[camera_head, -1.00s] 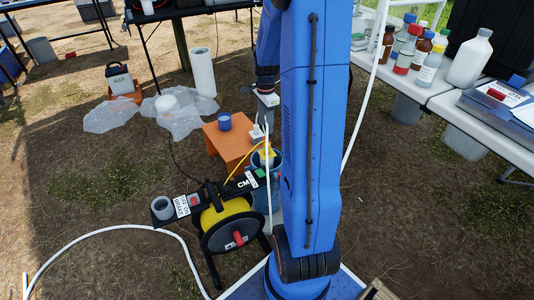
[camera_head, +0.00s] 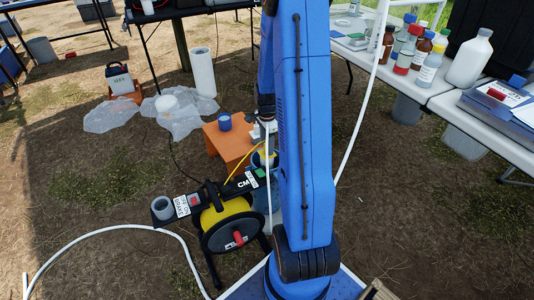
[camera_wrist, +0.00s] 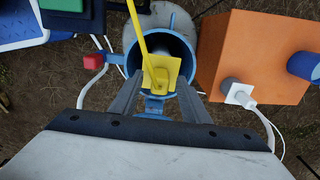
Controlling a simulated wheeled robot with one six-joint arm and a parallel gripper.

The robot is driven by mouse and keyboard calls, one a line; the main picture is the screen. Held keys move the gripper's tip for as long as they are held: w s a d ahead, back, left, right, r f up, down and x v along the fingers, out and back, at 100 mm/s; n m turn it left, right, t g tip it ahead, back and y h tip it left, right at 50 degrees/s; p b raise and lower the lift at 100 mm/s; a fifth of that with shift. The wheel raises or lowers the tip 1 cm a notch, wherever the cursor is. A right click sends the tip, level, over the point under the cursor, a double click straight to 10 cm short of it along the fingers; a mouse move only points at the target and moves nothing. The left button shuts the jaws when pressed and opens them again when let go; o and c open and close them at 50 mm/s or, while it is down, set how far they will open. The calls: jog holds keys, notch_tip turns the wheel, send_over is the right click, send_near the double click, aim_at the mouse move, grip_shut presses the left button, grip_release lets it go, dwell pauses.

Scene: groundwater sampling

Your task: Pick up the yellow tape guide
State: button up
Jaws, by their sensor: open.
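The yellow tape guide (camera_wrist: 159,74) shows in the wrist view at the mouth of a blue pipe (camera_wrist: 188,62), with a yellow tape (camera_wrist: 137,28) running up from it. My gripper (camera_wrist: 157,88) is open, with one grey finger on each side of the guide's lower part. I cannot tell whether the fingers touch it. In the head view my arm partly hides the guide, and the yellow tape (camera_head: 240,164) leads from there to the reel.
The yellow and black tape reel (camera_head: 228,218) stands left of the pipe. An orange stool (camera_head: 229,146) with a blue cup (camera_head: 224,121) stands just behind. A white hose (camera_head: 110,229) lies on the ground. The table (camera_head: 440,102) at right holds several bottles.

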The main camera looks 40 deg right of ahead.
jog(key=shift+f, duration=0.2)
grip_shut()
jog(key=shift+r, duration=0.1)
